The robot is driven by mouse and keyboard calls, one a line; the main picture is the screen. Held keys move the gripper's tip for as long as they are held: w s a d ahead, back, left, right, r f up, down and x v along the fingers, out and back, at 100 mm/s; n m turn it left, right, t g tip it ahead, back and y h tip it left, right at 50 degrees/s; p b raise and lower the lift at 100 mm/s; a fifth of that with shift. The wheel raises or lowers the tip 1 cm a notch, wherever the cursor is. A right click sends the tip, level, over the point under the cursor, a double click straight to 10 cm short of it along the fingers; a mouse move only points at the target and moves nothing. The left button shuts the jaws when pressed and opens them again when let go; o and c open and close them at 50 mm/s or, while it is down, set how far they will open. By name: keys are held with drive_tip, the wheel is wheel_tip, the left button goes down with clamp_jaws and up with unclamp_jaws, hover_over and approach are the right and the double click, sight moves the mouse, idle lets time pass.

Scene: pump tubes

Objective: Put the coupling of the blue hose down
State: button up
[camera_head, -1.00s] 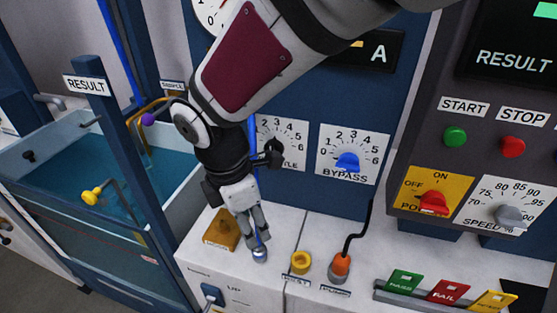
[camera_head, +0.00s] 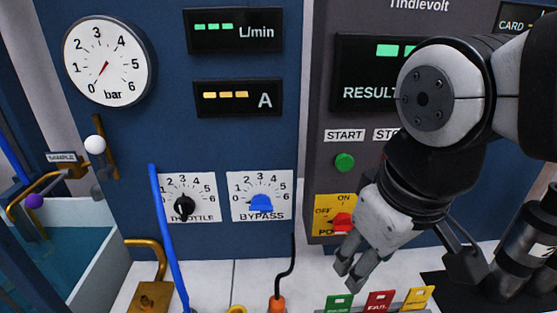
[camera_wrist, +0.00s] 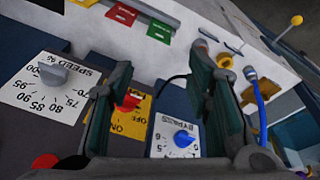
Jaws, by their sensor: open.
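The blue hose (camera_head: 168,240) hangs down in front of the blue panel in the head view; its lower end runs out of the bottom of that picture. In the wrist view the blue hose (camera_wrist: 261,108) ends at a small grey-blue coupling (camera_wrist: 250,73) at the white bench, beside a yellow fitting (camera_wrist: 225,60). Whether the coupling is seated in anything is too small to tell. My gripper (camera_head: 350,273) is well to the right of the hose, in front of the power switch. Its fingers are apart and empty in the wrist view (camera_wrist: 163,65).
A black cable with an orange plug (camera_head: 277,304) stands on the bench between hose and gripper. Green, red and yellow cards (camera_head: 379,300) sit in a rack below my gripper. The red power knob (camera_head: 342,222) is close behind it. A water tank (camera_head: 75,258) is at left.

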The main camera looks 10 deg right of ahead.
drive_tip(key=s+m, duration=0.1)
drive_tip(key=s+d+m, duration=0.1)
drive_tip(key=s+m, duration=0.1)
drive_tip(key=shift+s+d+f+m, duration=0.15)
drive_tip(key=shift+d+f+m, duration=0.15)
drive_tip(key=shift+d, duration=0.1)
drive_tip(key=shift+r, duration=0.1)
drive_tip(key=shift+t, duration=0.7)
wheel_tip(320, 180, up, 5)
drive_tip(key=p, duration=0.3)
drive_tip(key=shift+f+p, duration=0.2)
drive_tip(key=shift+p, duration=0.1)
